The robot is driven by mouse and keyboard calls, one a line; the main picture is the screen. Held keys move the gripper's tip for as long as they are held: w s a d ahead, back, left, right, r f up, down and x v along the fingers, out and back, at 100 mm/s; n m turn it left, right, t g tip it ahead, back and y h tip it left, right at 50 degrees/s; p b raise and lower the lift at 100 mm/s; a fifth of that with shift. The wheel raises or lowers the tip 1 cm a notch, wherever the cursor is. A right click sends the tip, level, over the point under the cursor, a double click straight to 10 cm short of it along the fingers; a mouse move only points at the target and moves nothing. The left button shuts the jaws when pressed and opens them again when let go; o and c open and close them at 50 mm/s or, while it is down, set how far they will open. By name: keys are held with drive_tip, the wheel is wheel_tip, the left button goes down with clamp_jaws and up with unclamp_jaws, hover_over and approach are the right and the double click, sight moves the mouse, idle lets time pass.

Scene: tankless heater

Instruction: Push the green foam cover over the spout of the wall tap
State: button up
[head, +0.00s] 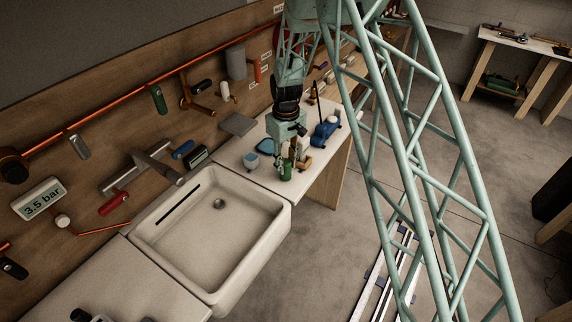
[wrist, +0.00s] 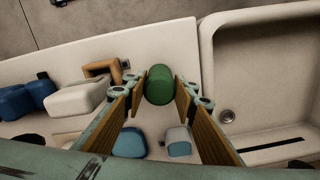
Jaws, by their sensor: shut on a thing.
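The green foam cover (wrist: 159,85) is a short green cylinder held between the wooden-faced fingertips of my gripper (wrist: 160,90) in the wrist view. In the head view the cover (head: 286,174) shows at the lower end of my gripper (head: 288,163), over the white counter just right of the sink. A grey wall tap (head: 150,169) is fixed to the wooden wall above the sink, with its spout reaching out toward the basin. My gripper is well to the right of this tap and apart from it. The tap is not recognisable in the wrist view.
The white sink (head: 215,285) lies between my gripper and the counter's left part. A blue-and-white cup (head: 251,160), a blue item (head: 324,130) and a tan block (head: 304,163) stand near my gripper. Copper pipe (head: 110,110) and several fittings line the wall. The basin is empty.

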drive_tip(key=shift+f, duration=0.2)
drive_tip(key=o, duration=0.7)
drive_tip(key=shift+r, duration=0.1)
drive_tip(key=shift+a+r+b, duration=0.15)
drive_tip(key=shift+r+b, duration=0.3)
drive_tip(key=shift+r, duration=6.4)
